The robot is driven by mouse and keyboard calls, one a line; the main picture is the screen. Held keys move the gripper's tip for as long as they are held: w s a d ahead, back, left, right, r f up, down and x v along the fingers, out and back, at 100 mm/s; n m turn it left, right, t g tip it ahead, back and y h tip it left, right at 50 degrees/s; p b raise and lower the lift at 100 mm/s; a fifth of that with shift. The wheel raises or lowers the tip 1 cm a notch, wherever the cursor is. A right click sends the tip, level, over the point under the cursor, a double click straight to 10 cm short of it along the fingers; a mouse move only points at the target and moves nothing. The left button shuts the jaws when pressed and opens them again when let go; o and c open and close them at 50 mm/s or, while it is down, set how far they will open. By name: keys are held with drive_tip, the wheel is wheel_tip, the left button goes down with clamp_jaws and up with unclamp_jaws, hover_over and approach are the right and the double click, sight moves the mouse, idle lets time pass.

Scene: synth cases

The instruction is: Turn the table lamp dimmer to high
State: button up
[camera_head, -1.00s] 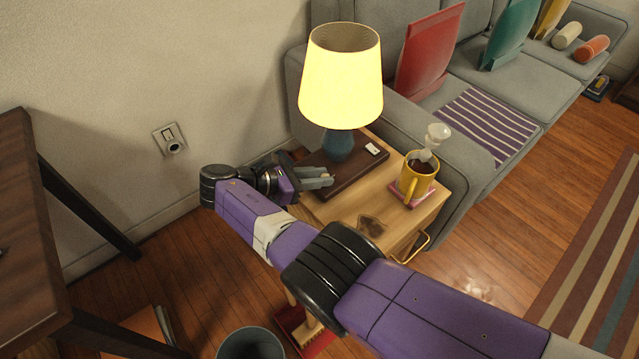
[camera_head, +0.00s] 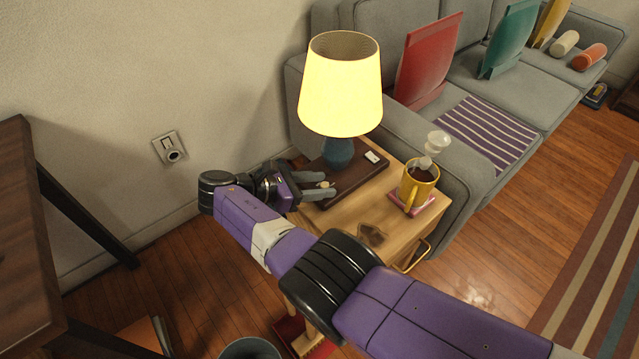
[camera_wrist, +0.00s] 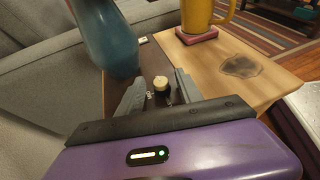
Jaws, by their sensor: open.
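The table lamp has a lit yellow shade (camera_head: 341,84) and a blue base (camera_head: 339,152), and stands on a dark board (camera_head: 352,180) on the side table. The dimmer knob (camera_wrist: 160,83), small with a pale cream top, sits on the dark board in the wrist view. In the head view the knob (camera_head: 325,184) shows between the fingers. My gripper (camera_wrist: 158,88) is open, with one grey finger on each side of the knob. I cannot tell whether either finger touches it. The lamp's blue base (camera_wrist: 106,40) also stands just left of my fingers in the wrist view.
A yellow mug (camera_head: 418,185) stands on a pink coaster (camera_head: 428,203) right of the lamp. A small white item (camera_head: 373,157) lies on the board. The wooden side table (camera_head: 345,215) has a dark stain near its front. A grey sofa (camera_head: 440,135) stands behind.

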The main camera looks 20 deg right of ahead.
drive_tip(key=b+v, duration=0.1)
drive_tip(key=v, duration=0.6)
drive_tip(key=shift+a+r, duration=0.2)
drive_tip(key=shift+a, duration=0.15)
